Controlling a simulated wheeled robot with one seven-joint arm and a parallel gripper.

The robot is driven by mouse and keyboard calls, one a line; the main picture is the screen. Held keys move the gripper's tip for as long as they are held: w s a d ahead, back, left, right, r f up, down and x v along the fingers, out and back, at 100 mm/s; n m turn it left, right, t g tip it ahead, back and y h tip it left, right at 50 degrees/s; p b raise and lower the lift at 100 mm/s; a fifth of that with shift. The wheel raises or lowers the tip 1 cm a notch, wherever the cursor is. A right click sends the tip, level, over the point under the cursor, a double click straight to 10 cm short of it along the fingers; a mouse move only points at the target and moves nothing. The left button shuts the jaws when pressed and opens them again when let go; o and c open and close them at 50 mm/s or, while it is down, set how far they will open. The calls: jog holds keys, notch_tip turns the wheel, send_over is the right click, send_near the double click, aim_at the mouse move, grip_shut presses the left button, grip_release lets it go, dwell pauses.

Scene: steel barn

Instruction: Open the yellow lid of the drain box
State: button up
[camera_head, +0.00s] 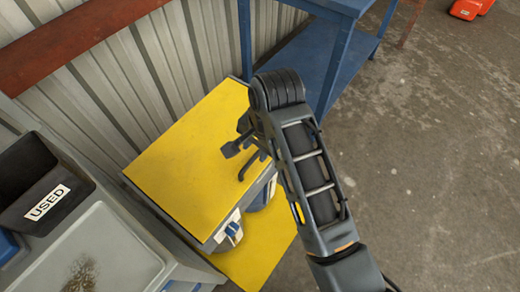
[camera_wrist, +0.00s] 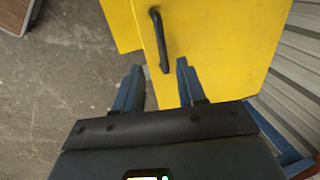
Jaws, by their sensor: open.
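The drain box's yellow lid (camera_head: 190,150) lies flat and looks shut on its grey body (camera_head: 215,241) at the left of the head view. In the wrist view the lid (camera_wrist: 220,40) fills the upper middle. A black bar handle (camera_wrist: 160,40) stands near the lid's edge; it seems to show as a dark hook (camera_head: 251,166) in the head view. My gripper (camera_wrist: 159,68) is open, its two fingers on either side of the handle's near end in the picture. Whether they reach around it I cannot tell. My gripper also shows over the lid's right edge in the head view (camera_head: 238,142).
A grey sink-like unit (camera_head: 110,245) with a dark bin labelled USED (camera_head: 45,190) stands at the left. A blue table frame (camera_head: 335,60) stands behind my arm. A corrugated wall (camera_head: 150,70) backs the box.

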aim_at(251, 161)
jog(key=shift+x, duration=3.75)
jog(key=shift+w+a, duration=0.1)
grip_shut()
